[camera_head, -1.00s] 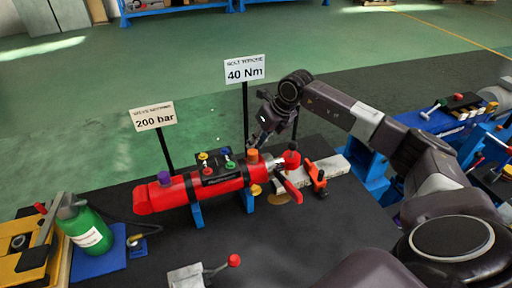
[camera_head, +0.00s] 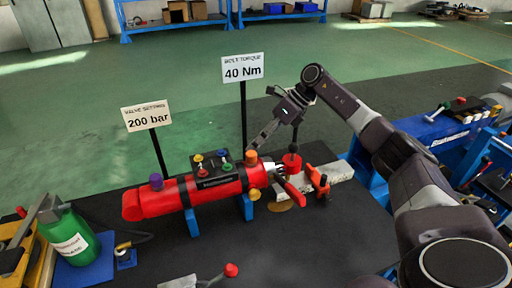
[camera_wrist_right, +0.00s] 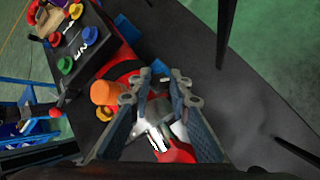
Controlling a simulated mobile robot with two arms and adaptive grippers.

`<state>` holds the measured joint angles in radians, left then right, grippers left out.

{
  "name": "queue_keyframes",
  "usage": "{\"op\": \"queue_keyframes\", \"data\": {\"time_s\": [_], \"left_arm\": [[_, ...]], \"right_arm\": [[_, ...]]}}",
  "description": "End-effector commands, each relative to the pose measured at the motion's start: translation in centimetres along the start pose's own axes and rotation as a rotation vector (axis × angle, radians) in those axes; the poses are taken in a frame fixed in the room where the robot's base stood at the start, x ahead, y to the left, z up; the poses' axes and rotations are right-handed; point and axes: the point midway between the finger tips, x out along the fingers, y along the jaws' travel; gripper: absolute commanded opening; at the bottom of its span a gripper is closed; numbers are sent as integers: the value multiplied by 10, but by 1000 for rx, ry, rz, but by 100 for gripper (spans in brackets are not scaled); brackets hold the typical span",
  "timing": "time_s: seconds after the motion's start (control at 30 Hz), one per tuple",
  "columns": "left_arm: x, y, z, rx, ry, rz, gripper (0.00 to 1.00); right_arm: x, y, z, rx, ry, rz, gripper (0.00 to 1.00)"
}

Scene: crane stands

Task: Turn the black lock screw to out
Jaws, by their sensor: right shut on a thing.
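A red cylinder tool (camera_head: 155,203) lies on blue supports on the dark bench, with purple and orange knobs on top and a black panel of coloured knobs. My right gripper (camera_head: 256,146) reaches down behind its right end, close to the orange knob (camera_head: 251,157). In the right wrist view the fingers (camera_wrist_right: 152,92) are closed around a dark piece (camera_wrist_right: 157,106), apparently the black lock screw, largely hidden between them. The orange knob (camera_wrist_right: 105,92) stands just left of the fingers. The screw's setting cannot be read. My left gripper is not in view.
Signs "200 bar" (camera_head: 147,117) and "40 Nm" (camera_head: 243,68) stand on black posts behind the tool. A red knob (camera_head: 291,163) and a red-clamped metal bar (camera_head: 338,168) are at its right. A green bottle (camera_head: 70,240) stands at left. The bench front centre is mostly clear.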

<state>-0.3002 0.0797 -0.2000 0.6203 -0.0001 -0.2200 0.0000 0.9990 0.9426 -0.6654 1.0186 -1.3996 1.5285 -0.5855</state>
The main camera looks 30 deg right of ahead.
Motion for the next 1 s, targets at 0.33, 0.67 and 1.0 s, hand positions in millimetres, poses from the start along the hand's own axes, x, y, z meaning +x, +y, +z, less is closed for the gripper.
{"op": "queue_keyframes", "data": {"time_s": [0.33,0.67,1.0], "left_arm": [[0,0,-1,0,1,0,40],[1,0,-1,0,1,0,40],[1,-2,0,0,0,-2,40]], "right_arm": [[-1,-1,1,-4,-1,3,0],[-1,-1,0,-4,0,3,36],[-11,-1,0,-4,0,2,36]]}}
